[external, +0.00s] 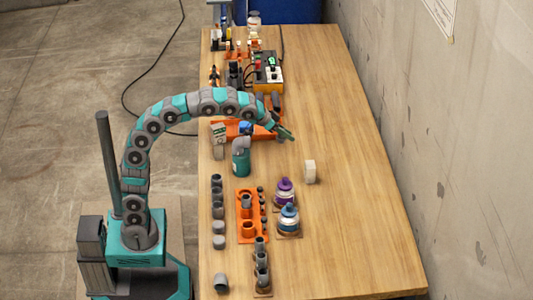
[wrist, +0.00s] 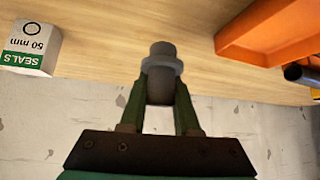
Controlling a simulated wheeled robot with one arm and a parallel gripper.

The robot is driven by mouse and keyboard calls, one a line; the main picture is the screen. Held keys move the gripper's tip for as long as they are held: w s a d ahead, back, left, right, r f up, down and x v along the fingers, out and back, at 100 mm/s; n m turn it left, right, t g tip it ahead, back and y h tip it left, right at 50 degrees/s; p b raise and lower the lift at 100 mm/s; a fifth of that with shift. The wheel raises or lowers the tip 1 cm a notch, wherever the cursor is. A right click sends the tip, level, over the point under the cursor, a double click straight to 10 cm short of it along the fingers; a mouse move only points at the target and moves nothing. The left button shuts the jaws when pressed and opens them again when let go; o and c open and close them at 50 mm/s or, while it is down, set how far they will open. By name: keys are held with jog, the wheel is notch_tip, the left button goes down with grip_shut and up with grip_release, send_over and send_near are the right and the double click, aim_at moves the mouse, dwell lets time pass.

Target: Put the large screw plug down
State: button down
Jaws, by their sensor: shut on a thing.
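My gripper (external: 286,132) is above the wooden table in the external view, at the end of the arm that arches over from the left. In the wrist view my gripper (wrist: 160,88) is shut on the large screw plug (wrist: 163,62), a grey cylinder with a wider collar. The collar and narrower end stick out beyond the fingertips. The plug's other end lies between the fingers. In the external view the plug is too small to make out. The table's wood (wrist: 100,67) shows behind it, and I cannot tell the gap.
A white SEALS 50 mm box (wrist: 30,48) is left in the wrist view, with an orange tray (wrist: 265,30) at right. In the external view, an orange rack (external: 240,210), purple bottle (external: 285,190), blue bottle (external: 289,217) and cream block (external: 309,171) stand nearer. The table's right side (external: 350,200) is clear.

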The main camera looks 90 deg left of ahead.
jog(key=w, duration=0.3)
jog(key=w+a, duration=0.1)
jog(key=w, duration=0.3)
jog(key=w+f+p, duration=0.1)
jog(key=w, duration=0.2)
jog(key=shift+w+a, duration=0.15)
jog(key=shift+w, duration=0.2)
jog(key=shift+f, duration=1.8)
jog(key=shift+f, duration=0.15)
jog(key=c, duration=0.6)
grip_release()
jog(key=shift+c, duration=0.2)
jog(key=shift+r, duration=0.25)
jog(key=v, duration=1.2)
